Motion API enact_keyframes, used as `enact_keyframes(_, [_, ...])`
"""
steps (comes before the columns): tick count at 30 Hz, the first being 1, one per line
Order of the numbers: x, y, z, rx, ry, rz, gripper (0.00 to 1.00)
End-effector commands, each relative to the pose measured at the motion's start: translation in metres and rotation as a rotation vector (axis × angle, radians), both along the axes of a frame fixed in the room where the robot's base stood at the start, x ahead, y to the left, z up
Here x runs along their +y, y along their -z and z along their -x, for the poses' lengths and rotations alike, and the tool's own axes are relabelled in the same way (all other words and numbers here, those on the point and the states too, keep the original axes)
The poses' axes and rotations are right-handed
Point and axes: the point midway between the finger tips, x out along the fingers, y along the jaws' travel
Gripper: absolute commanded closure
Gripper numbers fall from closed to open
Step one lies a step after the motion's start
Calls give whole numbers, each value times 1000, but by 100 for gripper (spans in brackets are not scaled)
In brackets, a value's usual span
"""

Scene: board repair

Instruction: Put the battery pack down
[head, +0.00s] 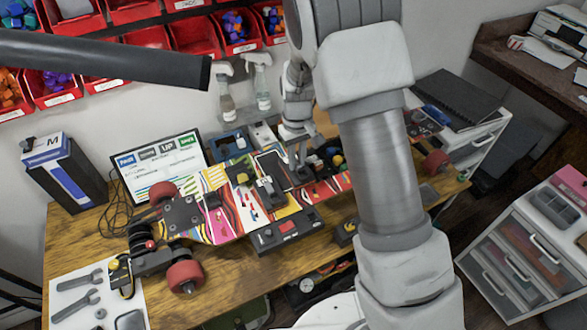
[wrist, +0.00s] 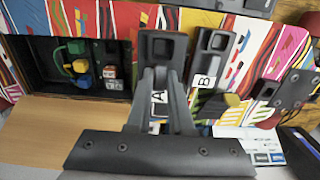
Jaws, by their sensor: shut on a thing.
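My gripper (head: 297,160) reaches down over the far middle part of a long, colourfully striped skateboard (head: 215,225) on the wooden table. In the wrist view my gripper (wrist: 160,110) is shut on a dark battery pack (wrist: 161,48) with a white A label between the fingers. A similar dark pack (wrist: 215,45) labelled B lies right beside it. I cannot tell whether the held pack touches the surface beneath it. The fingers and palm hide part of it. An open bay (wrist: 75,65) with green, blue and yellow parts is to the left.
A black box with a red mark (head: 285,232) stands at the board's front edge. A monitor (head: 160,165), spray bottles (head: 262,85) and red bins (head: 195,35) are at the back. Wrenches lie on a white mat (head: 70,300) at front left. Bare table (head: 225,275) shows in front.

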Motion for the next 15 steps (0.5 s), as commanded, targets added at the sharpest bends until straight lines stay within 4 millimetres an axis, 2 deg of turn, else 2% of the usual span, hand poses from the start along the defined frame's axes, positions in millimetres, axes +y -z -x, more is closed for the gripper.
enact_keyframes(5, [7, 6, 1, 0, 1, 0, 100])
enact_keyframes(15, [7, 44, 0, -1, 0, 1, 100])
